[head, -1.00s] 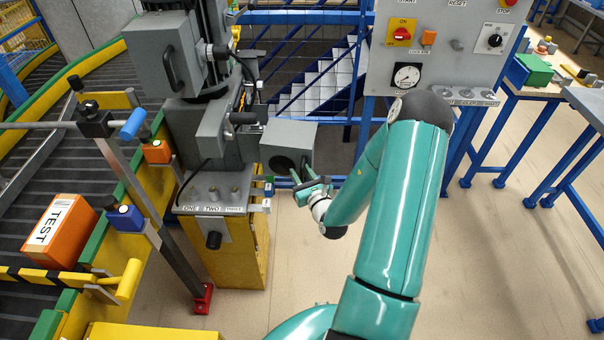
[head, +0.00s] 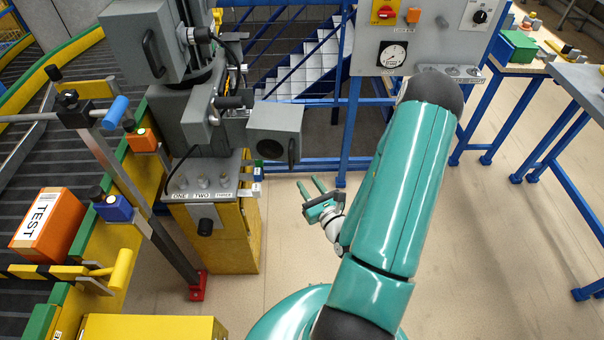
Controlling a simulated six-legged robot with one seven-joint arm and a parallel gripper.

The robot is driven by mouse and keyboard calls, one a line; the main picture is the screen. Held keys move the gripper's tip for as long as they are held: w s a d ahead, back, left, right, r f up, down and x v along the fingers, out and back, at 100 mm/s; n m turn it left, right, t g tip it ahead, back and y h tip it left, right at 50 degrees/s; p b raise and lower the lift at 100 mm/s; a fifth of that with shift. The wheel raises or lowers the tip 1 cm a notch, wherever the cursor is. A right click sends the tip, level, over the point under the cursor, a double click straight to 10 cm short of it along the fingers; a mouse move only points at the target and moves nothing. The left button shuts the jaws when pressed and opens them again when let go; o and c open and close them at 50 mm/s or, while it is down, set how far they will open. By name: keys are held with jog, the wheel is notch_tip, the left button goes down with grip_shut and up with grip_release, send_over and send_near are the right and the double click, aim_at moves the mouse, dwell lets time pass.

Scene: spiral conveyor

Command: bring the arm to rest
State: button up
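My gripper (head: 311,187) is at the end of my teal arm, a little right of the middle of the head view. Its two teal fingers are spread apart and point up and to the left. Nothing is between them. It hangs over bare floor, below and right of the grey box-shaped head of the machine (head: 275,134), and apart from it. My arm is bent, with its upper link (head: 408,190) rising at the right and the forearm partly hidden behind it.
A conveyor with an orange TEST box (head: 49,226) is at left. A yellow pedestal (head: 226,238) carries the grey machine. A control panel (head: 447,35) on blue posts stands behind my arm. Worktables are at right. Bare floor (head: 480,260) lies right of my arm.

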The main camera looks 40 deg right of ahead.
jog(key=shift+s+a, duration=0.1)
jog(key=shift+s, duration=0.4)
